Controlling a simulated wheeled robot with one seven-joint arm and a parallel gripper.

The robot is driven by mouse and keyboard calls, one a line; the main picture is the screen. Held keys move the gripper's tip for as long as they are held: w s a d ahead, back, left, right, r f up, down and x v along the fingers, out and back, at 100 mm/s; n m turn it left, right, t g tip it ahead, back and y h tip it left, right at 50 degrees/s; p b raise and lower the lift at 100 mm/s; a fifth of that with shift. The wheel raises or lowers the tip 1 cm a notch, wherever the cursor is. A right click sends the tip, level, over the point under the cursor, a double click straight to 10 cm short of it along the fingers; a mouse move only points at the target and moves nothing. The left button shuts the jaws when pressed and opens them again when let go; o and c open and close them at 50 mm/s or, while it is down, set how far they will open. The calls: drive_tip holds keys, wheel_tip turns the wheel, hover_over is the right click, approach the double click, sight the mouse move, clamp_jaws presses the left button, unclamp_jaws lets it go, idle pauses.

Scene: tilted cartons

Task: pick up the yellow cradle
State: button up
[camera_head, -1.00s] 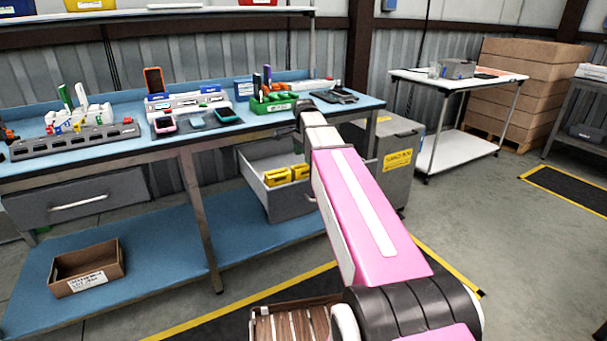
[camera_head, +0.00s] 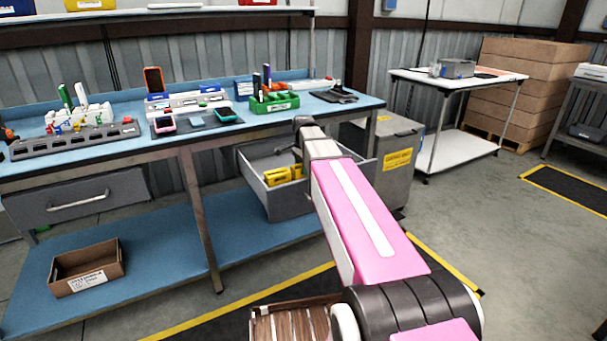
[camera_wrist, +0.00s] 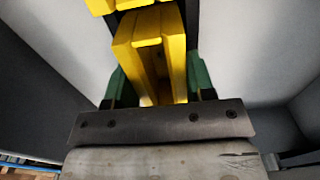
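A yellow cradle (camera_wrist: 150,50) with an open slot stands in the grey drawer, seen close up in the wrist view. My gripper (camera_wrist: 160,85) has its green fingers apart, one on each side of this cradle. I cannot tell whether either finger touches it. Part of a second yellow piece (camera_wrist: 125,4) shows at the top of the wrist view. In the head view, yellow pieces (camera_head: 282,175) sit at the left in the open drawer (camera_head: 284,204). My wrist reaches down into the drawer there, and my fingers are hidden.
The drawer walls rise around my gripper. The blue workbench (camera_head: 120,152) above holds phones, racks and a green bin (camera_head: 274,102). A cardboard box (camera_head: 87,268) lies on the lower shelf. A grey cabinet (camera_head: 390,180) with a yellow label stands right of the drawer.

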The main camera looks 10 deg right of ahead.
drive_tip(key=c, duration=0.3)
drive_tip(key=shift+c, duration=0.2)
drive_tip(key=shift+r, duration=0.1)
wheel_tip(320, 180, up, 10)
drive_tip(key=shift+r, duration=0.7)
idle(1.2)
drive_tip(key=shift+r, duration=1.4)
